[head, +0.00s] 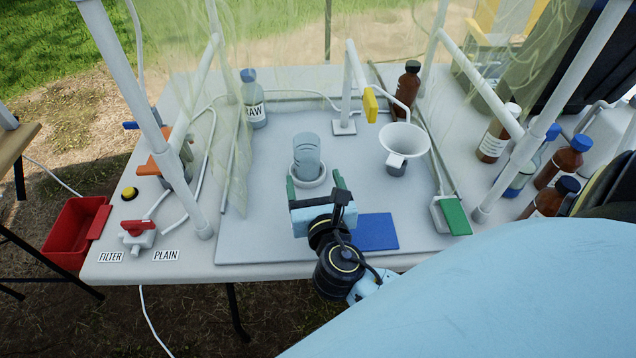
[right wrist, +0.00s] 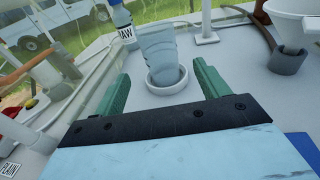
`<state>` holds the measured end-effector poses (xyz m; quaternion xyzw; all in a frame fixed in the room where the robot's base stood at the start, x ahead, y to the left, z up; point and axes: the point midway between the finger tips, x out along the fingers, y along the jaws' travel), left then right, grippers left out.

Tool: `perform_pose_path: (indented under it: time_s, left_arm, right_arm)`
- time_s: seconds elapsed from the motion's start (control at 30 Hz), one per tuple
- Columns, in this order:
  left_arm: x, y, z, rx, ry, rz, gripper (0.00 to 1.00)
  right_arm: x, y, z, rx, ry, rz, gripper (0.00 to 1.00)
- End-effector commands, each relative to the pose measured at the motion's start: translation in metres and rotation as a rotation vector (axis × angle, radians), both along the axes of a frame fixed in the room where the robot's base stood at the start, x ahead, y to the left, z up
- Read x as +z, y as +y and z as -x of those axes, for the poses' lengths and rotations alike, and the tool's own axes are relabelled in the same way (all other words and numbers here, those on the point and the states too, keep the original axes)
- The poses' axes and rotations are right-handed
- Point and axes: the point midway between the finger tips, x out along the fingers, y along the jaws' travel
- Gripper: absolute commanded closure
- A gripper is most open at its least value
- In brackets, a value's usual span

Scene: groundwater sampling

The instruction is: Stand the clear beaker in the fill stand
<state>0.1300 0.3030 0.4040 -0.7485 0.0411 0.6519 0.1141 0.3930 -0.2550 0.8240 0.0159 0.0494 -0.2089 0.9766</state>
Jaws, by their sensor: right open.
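The clear beaker (head: 307,153) stands in a round white ring-shaped holder, the fill stand (head: 309,181), in the middle of the table mat. In the right wrist view the beaker (right wrist: 158,52) sits inside the white ring (right wrist: 168,84) and looks slightly tilted. My right gripper (head: 315,182) is on the near side of the stand, its green fingers apart. In the right wrist view the open fingers (right wrist: 160,88) lie left and right of the ring, with nothing held between them. My left gripper is not in view.
A RAW bottle (head: 254,98) stands behind left. A white funnel (head: 404,145) is at the right, and a post with a yellow tab (head: 370,104) is behind. A blue pad (head: 376,232) lies right of my gripper. Clear curtains and white posts (head: 185,190) flank the mat.

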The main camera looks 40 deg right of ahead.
Motion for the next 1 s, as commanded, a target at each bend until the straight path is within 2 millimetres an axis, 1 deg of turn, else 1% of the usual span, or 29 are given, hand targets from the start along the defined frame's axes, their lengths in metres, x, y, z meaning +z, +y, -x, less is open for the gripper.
perform_pose_path:
  time_s: [0.03, 0.1, 0.27, 0.87, 0.97, 1.0]
  left_arm:
    - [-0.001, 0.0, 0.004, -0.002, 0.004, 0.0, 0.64]
    - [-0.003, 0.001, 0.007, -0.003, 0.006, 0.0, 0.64]
    - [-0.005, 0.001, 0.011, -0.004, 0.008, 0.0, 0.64]
    - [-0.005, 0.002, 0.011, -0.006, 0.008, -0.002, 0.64]
    - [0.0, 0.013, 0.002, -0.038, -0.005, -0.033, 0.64]
    - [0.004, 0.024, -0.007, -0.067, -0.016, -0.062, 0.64]
  right_arm:
    - [0.001, 0.004, 0.009, 0.0, 0.003, -0.001, 0.26]
    - [0.002, 0.008, 0.018, 0.001, 0.001, -0.002, 0.26]
    - [0.003, 0.012, 0.028, -0.001, 0.0, 0.0, 0.26]
    - [0.003, 0.014, 0.03, 0.001, 0.0, 0.0, 0.26]
    - [0.001, 0.023, 0.032, 0.024, 0.015, -0.01, 0.26]
    - [-0.001, 0.031, 0.034, 0.045, 0.027, -0.018, 0.26]
